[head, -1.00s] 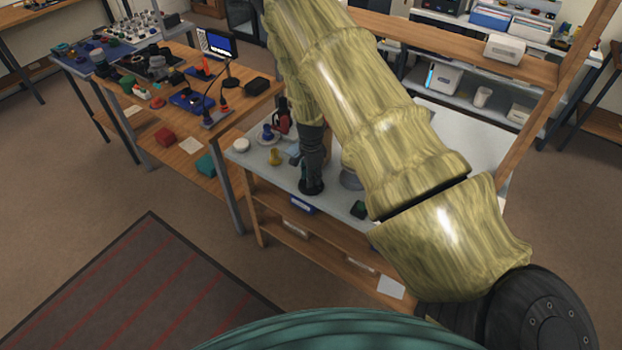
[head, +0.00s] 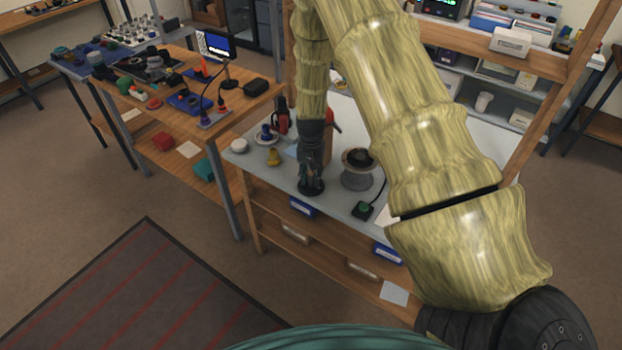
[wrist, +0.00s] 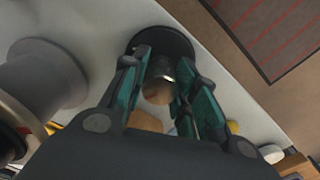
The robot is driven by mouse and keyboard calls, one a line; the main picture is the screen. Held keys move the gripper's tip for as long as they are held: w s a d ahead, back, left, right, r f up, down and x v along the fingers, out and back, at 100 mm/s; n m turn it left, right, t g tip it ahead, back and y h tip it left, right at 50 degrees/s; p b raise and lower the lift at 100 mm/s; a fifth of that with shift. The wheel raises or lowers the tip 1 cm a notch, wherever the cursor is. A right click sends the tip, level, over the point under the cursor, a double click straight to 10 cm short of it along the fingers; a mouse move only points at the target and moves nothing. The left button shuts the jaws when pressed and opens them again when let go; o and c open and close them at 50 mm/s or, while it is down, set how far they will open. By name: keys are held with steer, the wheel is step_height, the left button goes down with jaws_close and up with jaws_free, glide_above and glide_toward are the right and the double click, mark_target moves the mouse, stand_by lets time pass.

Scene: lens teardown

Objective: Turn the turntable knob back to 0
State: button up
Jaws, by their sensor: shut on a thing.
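The knob (wrist: 160,78) is a metallic cylinder on a round black base (wrist: 172,42) in the wrist view. My gripper (wrist: 164,70) is shut on it, with one teal-padded finger on each side. In the head view, my gripper (head: 311,172) points down at the black base (head: 312,188) near the bench's front edge, and the knob is hidden by the fingers. No scale or 0 mark can be read. A grey round pedestal (head: 354,180) with a dark top stands just right of my gripper; it also shows in the wrist view (wrist: 45,75).
The bench top (head: 290,180) holds a yellow piece (head: 273,157), a white round piece (head: 239,146) and a red-and-black tool (head: 281,115) left of my gripper. A green button box (head: 363,210) with a cable lies to the right. A wooden shelf stands behind.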

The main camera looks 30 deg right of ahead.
steer(key=shift+n+b, duration=0.55)
steer(key=shift+n, duration=1.55)
steer(key=o, duration=1)
step_height(320, 180, up, 12)
